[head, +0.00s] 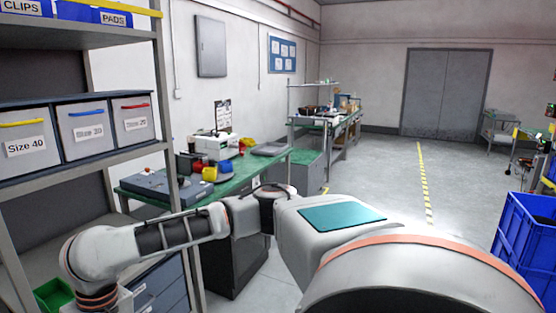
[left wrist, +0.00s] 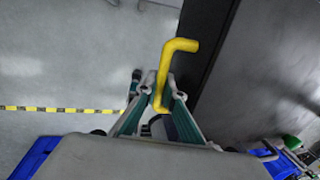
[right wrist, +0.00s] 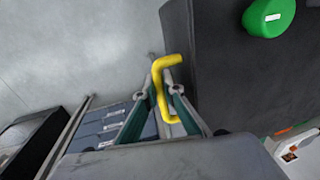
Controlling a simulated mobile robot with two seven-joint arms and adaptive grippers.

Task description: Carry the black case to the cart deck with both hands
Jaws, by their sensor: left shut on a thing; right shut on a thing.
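The black case shows as a large dark body in the left wrist view (left wrist: 245,75) and the right wrist view (right wrist: 235,75). A round green part (right wrist: 268,17) sits on its face. My left gripper (left wrist: 162,90) is shut on a bent yellow handle (left wrist: 166,62) beside the case. My right gripper (right wrist: 160,92) is shut on another yellow handle (right wrist: 161,72) at the case's other side. Neither the case nor the gripper fingers show in the head view. I cannot make out the cart deck for certain.
A shelf rack (head: 80,185) with labelled bins stands close at the left. A green-topped bench (head: 230,175) with equipment lies beyond it. Blue crates (head: 525,235) stand at the right. Open grey floor with a yellow-black line (head: 424,185) runs toward the grey doors (head: 445,95).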

